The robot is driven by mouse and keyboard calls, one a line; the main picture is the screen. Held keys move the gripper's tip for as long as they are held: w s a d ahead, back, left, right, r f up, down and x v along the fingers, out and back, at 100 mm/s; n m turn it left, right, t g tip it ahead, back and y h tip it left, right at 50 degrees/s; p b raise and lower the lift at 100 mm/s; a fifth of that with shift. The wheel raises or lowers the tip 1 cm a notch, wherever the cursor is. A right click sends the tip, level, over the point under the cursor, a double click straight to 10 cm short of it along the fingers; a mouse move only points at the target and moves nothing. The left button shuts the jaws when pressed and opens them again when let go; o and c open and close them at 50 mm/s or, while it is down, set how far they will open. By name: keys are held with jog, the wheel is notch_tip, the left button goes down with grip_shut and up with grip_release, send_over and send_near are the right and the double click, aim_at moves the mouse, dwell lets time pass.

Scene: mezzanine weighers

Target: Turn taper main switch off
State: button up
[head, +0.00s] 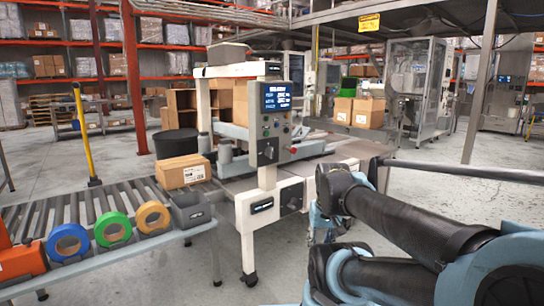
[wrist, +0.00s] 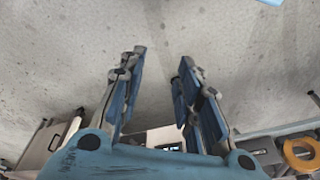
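The taper (head: 262,150) is a white-framed machine in the middle of the head view. Its grey control panel (head: 277,118) has a lit blue screen, several small buttons and a dark rotary knob (head: 268,152) low down. A white box (head: 290,198) below carries another dark square switch. I cannot tell from the labels which is the main switch, nor its setting. My gripper (wrist: 162,58) is open and empty in the wrist view, its blue-and-dark fingers apart over bare floor. In the head view my arm is right of the taper; the fingers are not clear there.
A roller conveyor (head: 85,205) with a carton (head: 183,172) runs left of the taper. A side shelf holds blue, green and orange tape rolls (head: 152,217) and a grey bin (head: 192,209). A grey post (head: 480,90) stands right. Floor (head: 430,180) behind my arm is clear.

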jog(key=w+a+r+m+t+y, duration=0.1)
jog(key=w+a+r+m+y, duration=0.1)
jog(key=w+a+m, duration=0.3)
jog(key=w+a+r+m+t+y, duration=0.1)
jog(key=w+a+r+m+y, duration=0.1)
jog(key=w, duration=0.4)
jog(key=m+t+y, duration=0.6)
jog(key=m+t, duration=0.4)
jog(key=m, duration=1.2)
send_near(273, 152)
jog(key=x, duration=0.8)
jog(key=shift+w+a+f, duration=0.1)
jog(key=shift+w+a, duration=0.1)
jog(key=shift+a, duration=0.1)
grip_shut()
